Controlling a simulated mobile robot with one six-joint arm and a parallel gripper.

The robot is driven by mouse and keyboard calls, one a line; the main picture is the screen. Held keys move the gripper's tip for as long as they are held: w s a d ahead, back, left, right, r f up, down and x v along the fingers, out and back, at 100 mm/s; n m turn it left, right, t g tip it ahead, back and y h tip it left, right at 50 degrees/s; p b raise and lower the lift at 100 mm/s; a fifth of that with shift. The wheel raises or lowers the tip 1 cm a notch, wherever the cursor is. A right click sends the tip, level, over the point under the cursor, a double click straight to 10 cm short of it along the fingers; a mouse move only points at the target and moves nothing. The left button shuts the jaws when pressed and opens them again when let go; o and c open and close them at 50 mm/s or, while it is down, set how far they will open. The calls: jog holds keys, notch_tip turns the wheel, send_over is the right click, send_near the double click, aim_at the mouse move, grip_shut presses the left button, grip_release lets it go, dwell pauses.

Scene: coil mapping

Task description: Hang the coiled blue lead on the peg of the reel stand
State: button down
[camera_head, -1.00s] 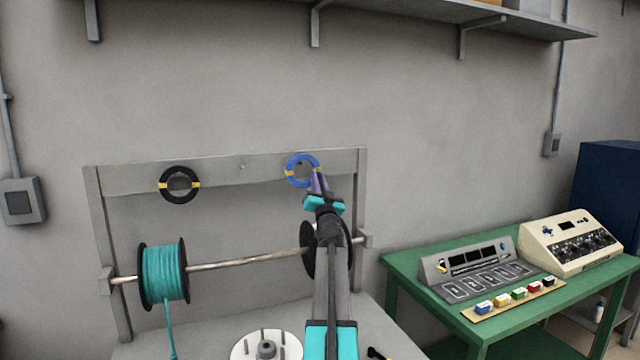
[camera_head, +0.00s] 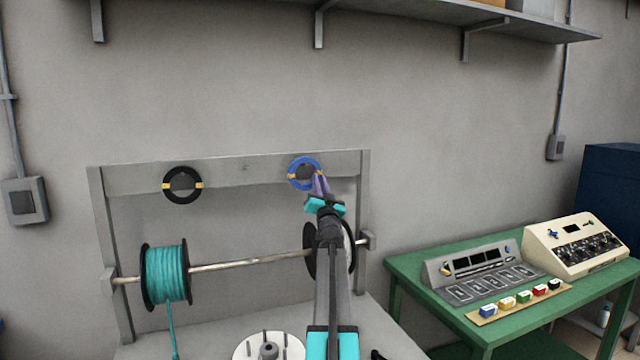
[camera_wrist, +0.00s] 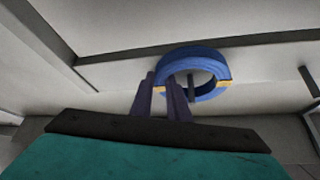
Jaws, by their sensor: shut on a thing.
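The coiled blue lead (camera_head: 304,160) is a ring with yellow ties, against the right part of the reel stand's (camera_head: 225,173) top board. My gripper (camera_head: 318,179) reaches up to its lower right side. In the wrist view, the purple fingers are shut on the rim of the blue coil (camera_wrist: 190,54) near one yellow tie. A dark peg (camera_wrist: 191,86) shows within the ring's opening there. I cannot tell whether the ring's weight rests on the peg. Part of the rim is hidden by the fingers.
A black coil (camera_head: 183,199) hangs on the board's left part. A teal spool (camera_head: 165,273) sits on the rod below, and a dark spool (camera_head: 309,250) stands behind my arm. A green table (camera_head: 410,266) with devices is at the right. A shelf (camera_head: 400,15) runs overhead.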

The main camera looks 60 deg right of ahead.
jog(key=c, duration=1.6)
grip_release()
jog(key=shift+b+v, duration=1.7)
jog(key=shift+v, duration=5.25)
